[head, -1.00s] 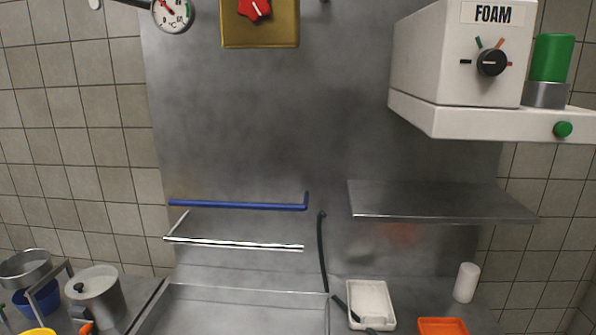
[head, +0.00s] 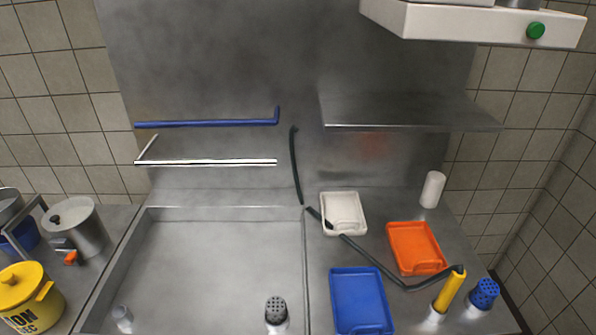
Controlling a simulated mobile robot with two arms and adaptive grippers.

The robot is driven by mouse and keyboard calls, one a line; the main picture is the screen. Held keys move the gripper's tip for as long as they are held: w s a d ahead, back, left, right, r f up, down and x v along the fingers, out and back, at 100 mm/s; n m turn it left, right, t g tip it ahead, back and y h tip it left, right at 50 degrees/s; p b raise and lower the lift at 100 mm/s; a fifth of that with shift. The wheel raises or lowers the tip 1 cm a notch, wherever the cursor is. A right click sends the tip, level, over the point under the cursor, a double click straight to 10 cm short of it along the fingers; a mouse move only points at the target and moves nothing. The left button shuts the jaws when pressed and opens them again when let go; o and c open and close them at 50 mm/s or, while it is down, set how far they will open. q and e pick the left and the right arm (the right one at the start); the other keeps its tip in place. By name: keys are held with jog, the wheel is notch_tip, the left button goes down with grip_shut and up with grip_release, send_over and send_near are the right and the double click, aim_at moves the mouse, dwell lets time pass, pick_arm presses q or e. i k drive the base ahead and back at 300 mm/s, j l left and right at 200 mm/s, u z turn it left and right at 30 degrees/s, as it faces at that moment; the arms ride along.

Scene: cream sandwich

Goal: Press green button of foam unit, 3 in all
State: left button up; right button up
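The foam unit (head: 475,22) is a white box-like housing at the upper right of the head view, cut off by the top edge. Its round green button (head: 536,30) sits on the front face of its lower ledge, near the right end. The FOAM label and dial are out of view. Neither of my grippers shows in the head view.
Below the unit is a bare metal shelf (head: 410,113). White (head: 344,229), orange (head: 400,266) and blue (head: 343,322) trays lie on the counter, with a black hose and yellow handle (head: 450,290). A sink (head: 210,260) and yellow pot (head: 28,312) are left.

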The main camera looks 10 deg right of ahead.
aim_at(535, 31)
jog(key=z, duration=1.25)
